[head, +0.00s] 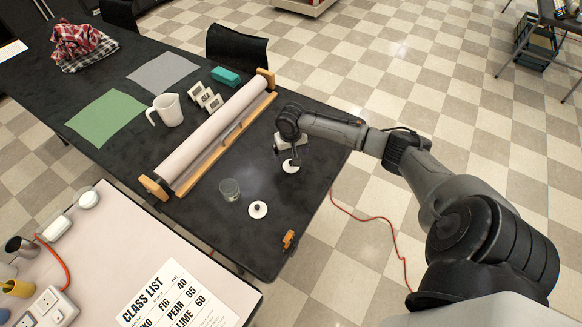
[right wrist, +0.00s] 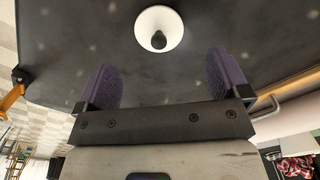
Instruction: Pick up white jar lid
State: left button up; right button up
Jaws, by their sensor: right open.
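A white round lid with a dark knob (head: 291,166) lies on the black table, partly hidden behind my right gripper (head: 290,158). In the right wrist view, a white lid with a dark knob (right wrist: 160,28) lies ahead of the gap between the purple fingers. My right gripper is open and empty there (right wrist: 164,82), apart from the lid. A second white disc with a dark knob (head: 257,210) lies nearer the table's front end, beside a clear glass jar (head: 229,189). My left gripper is not in view.
A paper roll on a wooden holder (head: 213,133) runs across the black table (head: 200,215) left of my right gripper. A white mug (head: 166,109), cards (head: 205,98) and a teal block (head: 226,76) stand beyond it. An orange clamp (head: 289,240) sits at the table edge.

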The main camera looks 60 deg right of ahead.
jog(key=shift+s+a+f+b, duration=0.1)
jog(key=shift+f+b, duration=0.4)
jog(key=shift+f, duration=1.05)
jog(key=shift+s+f+b, duration=0.1)
jog(key=shift+f+b, duration=0.4)
jog(key=shift+f, duration=1)
jog(key=shift+c, duration=0.4)
jog(key=c, duration=0.9)
